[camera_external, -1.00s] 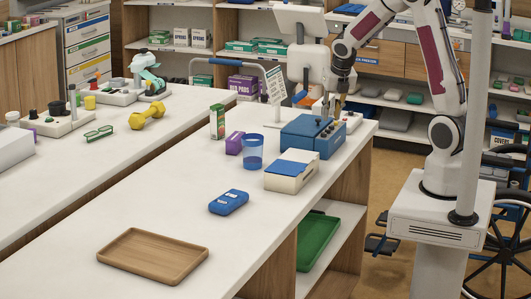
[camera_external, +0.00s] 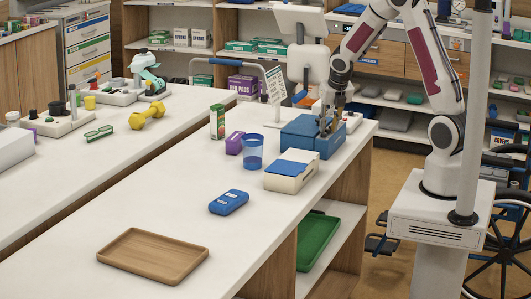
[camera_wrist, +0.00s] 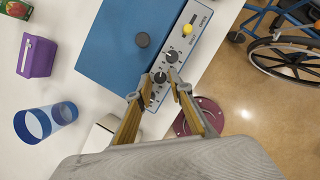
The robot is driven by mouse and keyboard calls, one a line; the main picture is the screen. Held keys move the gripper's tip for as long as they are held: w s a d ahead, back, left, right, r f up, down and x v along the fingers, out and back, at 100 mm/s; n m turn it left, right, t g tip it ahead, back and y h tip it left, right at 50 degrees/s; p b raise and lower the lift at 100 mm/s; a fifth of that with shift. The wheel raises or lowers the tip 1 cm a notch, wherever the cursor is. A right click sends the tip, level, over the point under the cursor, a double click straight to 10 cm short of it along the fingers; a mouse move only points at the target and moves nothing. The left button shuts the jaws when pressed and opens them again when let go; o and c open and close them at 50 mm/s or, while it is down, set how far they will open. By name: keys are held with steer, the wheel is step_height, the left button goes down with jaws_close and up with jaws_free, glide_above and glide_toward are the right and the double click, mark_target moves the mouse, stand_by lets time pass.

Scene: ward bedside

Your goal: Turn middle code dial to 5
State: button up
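The blue box (camera_external: 300,138) stands at the far right end of the white counter. In the wrist view the blue box (camera_wrist: 118,40) has a light grey panel with black dials and a yellow knob (camera_wrist: 188,30). The upper dial (camera_wrist: 171,56) is clear of my fingers. The middle dial (camera_wrist: 161,77) shows between my two fingertips. A third dial below is partly hidden by the left finger. My gripper (camera_wrist: 161,80) is open, its tips on either side of the middle dial; contact is not clear. In the external view my gripper (camera_external: 328,124) is over the box's panel. Dial numbers are too small to read.
A blue cup (camera_external: 252,152), a purple box (camera_external: 235,143), and a white box with a blue top (camera_external: 291,175) stand near the blue box. A blue device (camera_external: 229,202) and a wooden tray (camera_external: 152,256) lie nearer the front. The counter between them is clear.

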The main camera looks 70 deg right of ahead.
jaws_close()
steer(key=shift+w+a+m, duration=0.1)
steer(key=shift+m, duration=0.5)
steer(key=shift+w+m+g+h, duration=0.15)
steer(key=shift+m+g+h, duration=0.4)
steer(key=shift+m, duration=0.85)
steer(key=shift+w+a+m+g, duration=0.1)
steer(key=shift+m+g, duration=0.75)
steer(key=shift+m, duration=1.05)
jaws_free()
